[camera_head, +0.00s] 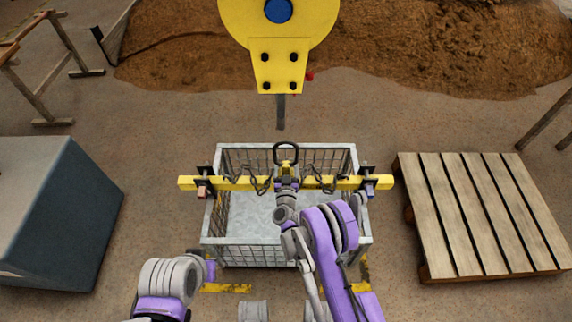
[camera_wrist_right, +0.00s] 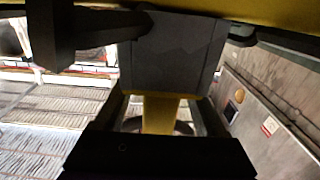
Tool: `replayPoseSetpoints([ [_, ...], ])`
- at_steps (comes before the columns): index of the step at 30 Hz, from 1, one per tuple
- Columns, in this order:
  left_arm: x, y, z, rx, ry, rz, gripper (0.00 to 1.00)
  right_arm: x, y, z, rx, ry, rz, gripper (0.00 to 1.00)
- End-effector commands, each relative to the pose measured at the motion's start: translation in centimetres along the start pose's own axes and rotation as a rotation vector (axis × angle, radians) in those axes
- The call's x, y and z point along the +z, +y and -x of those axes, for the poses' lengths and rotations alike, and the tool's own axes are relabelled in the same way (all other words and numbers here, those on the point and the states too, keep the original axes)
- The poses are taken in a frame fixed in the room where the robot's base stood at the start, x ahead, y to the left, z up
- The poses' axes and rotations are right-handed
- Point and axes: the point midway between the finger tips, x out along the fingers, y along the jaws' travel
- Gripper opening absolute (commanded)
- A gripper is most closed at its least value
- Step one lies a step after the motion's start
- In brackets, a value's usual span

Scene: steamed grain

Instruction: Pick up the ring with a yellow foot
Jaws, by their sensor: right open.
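The black ring (camera_head: 286,143) stands upright on its yellow foot (camera_head: 286,166), above the middle of a yellow beam (camera_head: 235,183) that lies across a wire basket. My right gripper (camera_head: 287,181) is at the foot, just below the ring in the head view. In the right wrist view, the yellow foot (camera_wrist_right: 160,112) shows between the open fingers, with a part of the dark ring (camera_wrist_right: 183,127) behind it. Whether the fingers touch the foot I cannot tell. My left arm shows at the lower left of the head view, but its gripper cannot be seen.
The wire basket (camera_head: 222,160) stands on the floor under the beam. Chains (camera_head: 262,186) hang along the beam. A yellow hook block (camera_head: 279,62) hangs beyond it. A wooden pallet (camera_head: 480,215) lies right, a grey-blue block (camera_head: 75,215) stands left, and a soil heap (camera_head: 430,50) lies behind.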

Motion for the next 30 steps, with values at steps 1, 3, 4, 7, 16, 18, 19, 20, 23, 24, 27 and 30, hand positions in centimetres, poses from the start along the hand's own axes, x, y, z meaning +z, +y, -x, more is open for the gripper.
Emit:
replayPoseSetpoints([
  [1,0.00,0.00,0.00,0.000,0.000,0.000,0.00,-0.01,-0.01,0.02,0.000,0.000,0.000,0.67],
  [3,0.00,0.00,0.00,0.000,0.000,0.000,0.00,-0.01,-0.01,0.02,0.000,0.000,0.000,0.55],
  [4,0.00,0.00,0.00,0.000,0.000,0.000,0.00,-0.01,-0.01,0.03,0.000,0.000,0.000,0.49],
  [7,0.00,0.00,0.00,0.000,0.000,0.000,0.00,-0.01,-0.02,0.04,0.000,0.000,0.000,0.31],
  [16,0.00,0.00,0.00,0.000,0.000,0.000,0.00,-0.01,-0.01,0.05,0.000,0.000,0.000,0.00],
  [18,0.00,0.00,0.00,0.000,0.000,0.000,0.00,-0.01,-0.01,0.05,0.000,0.000,0.000,0.00],
  [19,0.00,0.00,0.00,0.000,0.000,0.000,0.00,-0.01,-0.01,0.05,0.000,0.000,0.000,0.00],
  [20,0.00,0.00,0.00,0.000,0.000,0.000,0.00,-0.01,-0.01,0.05,0.000,0.000,0.000,0.00],
  [23,0.00,0.00,0.00,0.000,0.000,0.000,0.00,-0.01,-0.01,0.05,0.000,0.000,0.000,0.00],
  [24,0.00,0.00,0.00,0.000,0.000,0.000,0.00,-0.01,-0.01,0.06,0.000,0.000,0.000,0.00],
  [27,0.00,0.00,0.00,0.000,0.000,0.000,0.00,-0.01,-0.01,0.06,0.000,0.000,0.000,0.00],
  [30,0.00,0.00,0.00,0.000,0.000,0.000,0.00,-0.01,-0.01,0.06,0.000,0.000,0.000,0.00],
])
